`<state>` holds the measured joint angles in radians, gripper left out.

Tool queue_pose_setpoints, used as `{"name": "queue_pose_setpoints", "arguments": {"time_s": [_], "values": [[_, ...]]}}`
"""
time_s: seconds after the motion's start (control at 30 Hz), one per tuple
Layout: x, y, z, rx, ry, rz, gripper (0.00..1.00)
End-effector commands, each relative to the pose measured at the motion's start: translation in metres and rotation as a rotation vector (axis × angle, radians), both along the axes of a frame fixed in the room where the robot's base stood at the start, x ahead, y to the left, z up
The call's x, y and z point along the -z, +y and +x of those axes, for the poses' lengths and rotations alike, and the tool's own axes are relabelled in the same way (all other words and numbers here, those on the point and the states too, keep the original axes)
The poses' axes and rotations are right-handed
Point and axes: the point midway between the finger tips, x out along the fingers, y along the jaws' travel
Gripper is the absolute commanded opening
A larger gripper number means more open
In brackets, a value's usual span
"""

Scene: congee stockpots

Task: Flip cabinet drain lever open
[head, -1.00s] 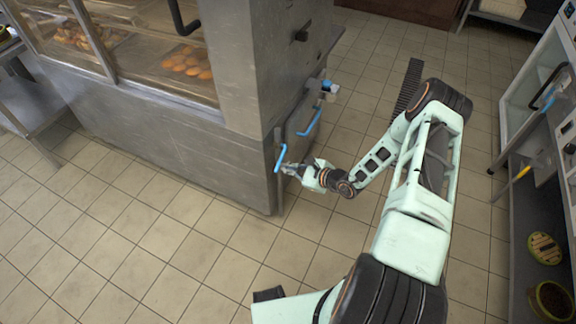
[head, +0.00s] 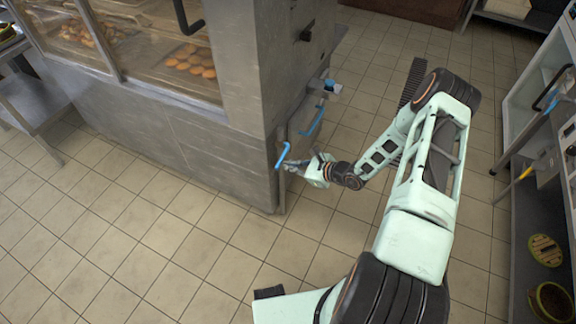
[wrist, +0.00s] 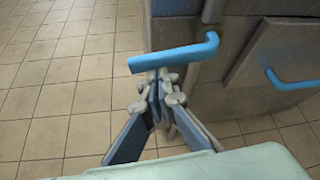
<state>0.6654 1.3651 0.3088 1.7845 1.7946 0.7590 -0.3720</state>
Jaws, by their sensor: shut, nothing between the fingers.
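The steel cabinet (head: 215,155) stands at the left in the head view. A blue lever handle (head: 282,156) sits on a pipe at its near corner. In the wrist view this blue lever (wrist: 175,54) lies across the picture, just beyond my fingertips. My gripper (head: 292,166) is shut and empty, right beside this lever; in the wrist view its fingertips (wrist: 160,80) are together just below the lever. I cannot tell whether they touch it. A second blue handle (head: 312,121) is on the cabinet's side face, also at the right of the wrist view (wrist: 292,82).
A blue-topped fitting (head: 329,86) juts from the cabinet side farther back. A dark floor grate (head: 410,82) lies behind my arm. A shelf unit (head: 540,190) stands at the right. The tiled floor (head: 200,240) in front is clear.

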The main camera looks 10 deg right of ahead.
Motion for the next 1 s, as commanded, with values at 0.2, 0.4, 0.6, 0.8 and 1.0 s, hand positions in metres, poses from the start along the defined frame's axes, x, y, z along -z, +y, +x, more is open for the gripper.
{"name": "queue_pose_setpoints", "arguments": {"time_s": [0.2, 0.4, 0.6, 0.8, 1.0], "values": [[-0.002, 0.001, 0.001, -0.001, -0.005, 0.003, 0.00], [0.011, -0.003, 0.002, -0.002, -0.005, 0.001, 0.00], [0.038, -0.014, 0.002, -0.005, -0.002, -0.001, 0.00], [0.018, -0.042, -0.018, -0.002, -0.001, -0.002, 0.00], [-0.001, -0.067, -0.042, -0.005, 0.000, -0.001, 0.00]]}}
